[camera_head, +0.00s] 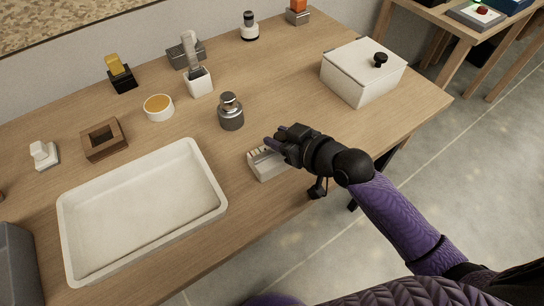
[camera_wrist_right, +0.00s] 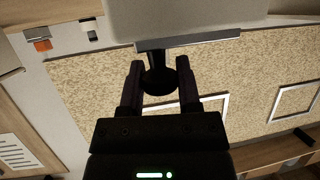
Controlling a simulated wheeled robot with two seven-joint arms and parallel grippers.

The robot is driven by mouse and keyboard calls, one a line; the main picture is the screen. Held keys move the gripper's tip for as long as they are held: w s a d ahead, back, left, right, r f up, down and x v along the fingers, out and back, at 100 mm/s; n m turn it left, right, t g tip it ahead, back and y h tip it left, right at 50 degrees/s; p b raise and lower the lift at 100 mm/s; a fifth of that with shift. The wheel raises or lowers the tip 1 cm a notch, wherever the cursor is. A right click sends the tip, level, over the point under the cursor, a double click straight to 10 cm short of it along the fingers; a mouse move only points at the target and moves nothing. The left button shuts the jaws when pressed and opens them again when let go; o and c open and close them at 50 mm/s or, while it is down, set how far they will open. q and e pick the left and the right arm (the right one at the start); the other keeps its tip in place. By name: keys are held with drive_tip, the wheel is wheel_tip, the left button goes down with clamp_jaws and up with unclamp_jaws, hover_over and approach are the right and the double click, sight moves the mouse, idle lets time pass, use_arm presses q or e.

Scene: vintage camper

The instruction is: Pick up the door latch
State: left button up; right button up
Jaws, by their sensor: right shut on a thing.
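The door latch (camera_head: 265,166) looks like a pale block with small slots on its top, near the table's front edge in the head view. My right gripper (camera_head: 277,146) is at its right end and hides part of it. In the right wrist view, my right gripper (camera_wrist_right: 159,88) is shut on a dark knob-like part (camera_wrist_right: 158,78). That part joins a pale grey body (camera_wrist_right: 190,18) with a metal strip. I cannot tell whether the block touches the table. My left gripper is not in view.
A white tray (camera_head: 72,215) lies to the left on the wooden table. A white lidded box (camera_head: 350,82) stands to the right. A grey metal cylinder (camera_head: 231,117) is behind the latch, and several small items line the back. Bare wood lies between latch and box.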

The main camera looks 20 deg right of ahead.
clamp_jaws()
idle(0.9)
